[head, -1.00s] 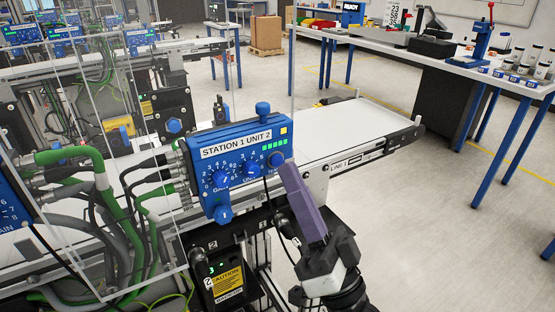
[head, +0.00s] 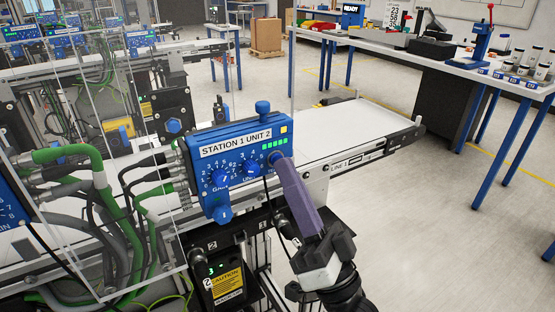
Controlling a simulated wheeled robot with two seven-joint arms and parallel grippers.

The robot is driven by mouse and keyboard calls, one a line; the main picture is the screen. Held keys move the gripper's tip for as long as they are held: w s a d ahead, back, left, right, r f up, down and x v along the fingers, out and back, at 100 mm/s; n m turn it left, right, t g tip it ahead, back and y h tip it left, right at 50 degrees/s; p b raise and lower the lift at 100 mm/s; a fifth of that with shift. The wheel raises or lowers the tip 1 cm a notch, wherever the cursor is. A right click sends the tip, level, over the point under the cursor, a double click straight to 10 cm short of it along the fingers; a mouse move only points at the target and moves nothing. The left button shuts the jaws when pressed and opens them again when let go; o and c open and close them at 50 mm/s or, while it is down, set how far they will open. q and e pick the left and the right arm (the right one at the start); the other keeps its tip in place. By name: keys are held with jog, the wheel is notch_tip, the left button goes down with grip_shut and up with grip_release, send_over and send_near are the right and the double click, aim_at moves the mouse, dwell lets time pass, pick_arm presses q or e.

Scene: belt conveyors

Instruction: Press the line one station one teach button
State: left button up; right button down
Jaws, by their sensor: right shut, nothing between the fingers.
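A blue control unit (head: 237,188) labelled "STATION 1 UNIT 2" is fixed at the side of the near conveyor. It has two blue dials (head: 219,178), a row of green lights (head: 274,144) and a yellow square at its upper right. My right gripper (head: 279,161) is shut and empty, with its purple fingers pointing up and left. The fingertips are at the unit's lower right, over the spot of the round blue button below the green lights, and mostly hide it. I cannot tell whether they touch or press it. My left gripper is out of view.
The white conveyor belt (head: 360,118), with a "LINE" label on its side, runs behind the unit to the right. Clear panels and green and grey cables (head: 115,225) crowd the left. A workbench (head: 400,48) stands at back right. The floor at right is clear.

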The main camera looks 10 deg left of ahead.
jog(key=shift+w+a, duration=0.1)
jog(key=shift+w, duration=0.1)
dwell(0.6)
jog(key=shift+s+d, duration=0.45)
jog(key=shift+s, duration=0.2)
jog(key=s+d+p, duration=0.1)
jog(key=s, duration=0.1)
jog(key=s+d+p, duration=0.1)
jog(key=s+d, duration=0.1)
dwell(0.3)
jog(key=shift+a+f, duration=0.1)
jog(key=shift+f, duration=0.05)
dwell(0.4)
